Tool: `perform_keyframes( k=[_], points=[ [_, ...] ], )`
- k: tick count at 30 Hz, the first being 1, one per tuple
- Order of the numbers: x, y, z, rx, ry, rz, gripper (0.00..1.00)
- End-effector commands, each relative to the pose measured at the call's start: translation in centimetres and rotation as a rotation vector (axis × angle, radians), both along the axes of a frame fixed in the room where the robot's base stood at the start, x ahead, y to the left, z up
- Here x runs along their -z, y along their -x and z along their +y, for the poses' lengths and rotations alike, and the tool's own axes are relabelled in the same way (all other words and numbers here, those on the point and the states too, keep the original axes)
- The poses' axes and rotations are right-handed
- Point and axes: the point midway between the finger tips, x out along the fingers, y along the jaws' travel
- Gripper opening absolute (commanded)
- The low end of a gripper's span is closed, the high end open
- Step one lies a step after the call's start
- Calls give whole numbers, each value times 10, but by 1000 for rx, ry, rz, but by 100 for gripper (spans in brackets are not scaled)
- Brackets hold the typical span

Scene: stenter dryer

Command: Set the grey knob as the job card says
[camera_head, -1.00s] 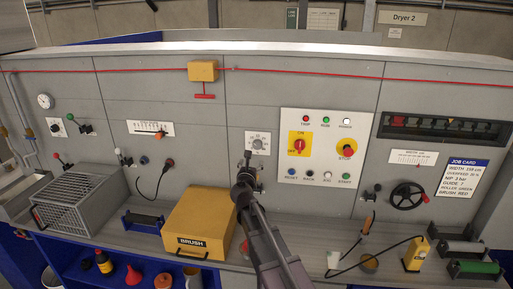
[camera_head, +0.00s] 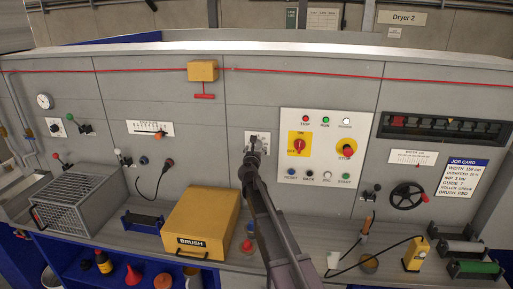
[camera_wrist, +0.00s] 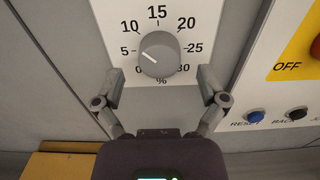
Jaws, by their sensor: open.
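The grey knob (camera_wrist: 158,55) sits on a white dial plate (camera_wrist: 112,15) marked 0 to 30 with a % sign. Its white line points left, at about the 5. My gripper (camera_wrist: 160,80) is open, with one finger at the lower left and one at the lower right of the knob; neither visibly grips it. In the head view my gripper (camera_head: 252,150) covers most of the knob and the lower dial plate. The job card (camera_head: 464,178) hangs at the right; its overfeed line carries a % value, too small to read surely.
Right of the dial is a white panel (camera_head: 326,120) with a yellow-backed OFF switch, a red STOP button and several small buttons. A yellow BRUSH box (camera_head: 200,220) stands below left on the ledge. A red cord (camera_head: 300,72) runs above.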

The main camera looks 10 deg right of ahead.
Motion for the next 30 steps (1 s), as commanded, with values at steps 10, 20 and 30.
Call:
perform_keyframes(
  k=[10,20,30],
  points=[
    [0,-22,-6,-1,0,0,92],
    [0,-22,-6,-1,0,0,80],
    [0,-22,-6,-1,0,0,9]
  ],
)
